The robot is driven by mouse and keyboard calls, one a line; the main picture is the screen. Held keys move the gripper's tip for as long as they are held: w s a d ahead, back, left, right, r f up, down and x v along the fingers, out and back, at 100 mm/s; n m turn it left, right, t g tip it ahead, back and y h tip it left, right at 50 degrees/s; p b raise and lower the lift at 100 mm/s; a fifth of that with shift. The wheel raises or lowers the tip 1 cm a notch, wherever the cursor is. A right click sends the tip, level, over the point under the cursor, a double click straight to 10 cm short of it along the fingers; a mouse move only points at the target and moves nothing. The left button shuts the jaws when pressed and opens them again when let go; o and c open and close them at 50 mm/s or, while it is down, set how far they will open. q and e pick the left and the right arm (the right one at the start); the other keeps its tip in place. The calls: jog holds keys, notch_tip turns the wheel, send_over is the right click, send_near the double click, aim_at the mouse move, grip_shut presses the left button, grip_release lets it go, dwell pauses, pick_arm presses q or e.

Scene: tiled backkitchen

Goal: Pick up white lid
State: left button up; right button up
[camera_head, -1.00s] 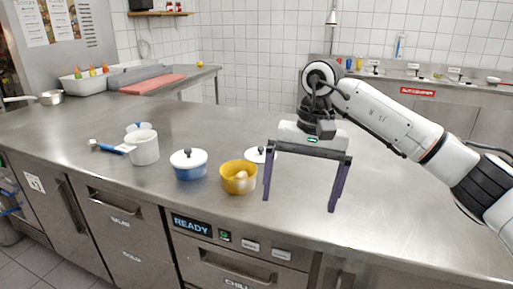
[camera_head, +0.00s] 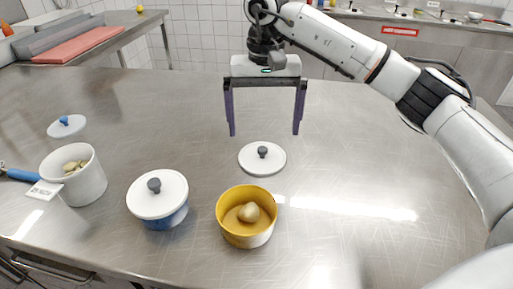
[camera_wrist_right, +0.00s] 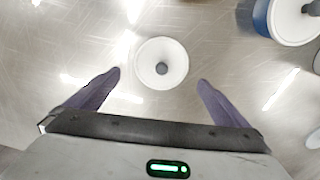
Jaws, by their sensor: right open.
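A white lid (camera_head: 262,158) with a dark knob lies flat on the steel counter, behind the yellow pot. In the right wrist view the lid (camera_wrist_right: 161,63) lies between and ahead of the fingertips. My right gripper (camera_head: 265,133) is open and empty, above the counter, with its fingers pointing down. It is apart from the lid. The gripper's two purple fingers also show in the right wrist view (camera_wrist_right: 160,80). Another white lid (camera_head: 158,193) with a dark knob sits on a blue pot (camera_head: 167,219). My left gripper is not in view.
A yellow pot (camera_head: 231,226) holding a pale round item stands in front of the loose lid. A white pot (camera_head: 87,187) and a blue-knobbed lid (camera_head: 67,126) are at the left. The counter (camera_head: 370,160) to the right is clear.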

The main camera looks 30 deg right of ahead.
aim_at(262, 148)
jog(key=shift+s+f, duration=0.2)
jog(key=shift+f, duration=0.7)
jog(key=shift+w+a+f+p, duration=0.1)
jog(key=shift+f+p, duration=0.15)
jog(key=shift+f, duration=1.1)
jog(key=shift+w+a+f+p, duration=0.1)
jog(key=shift+f+p, duration=0.15)
jog(key=shift+f, duration=1.1)
jog(key=c, duration=0.8)
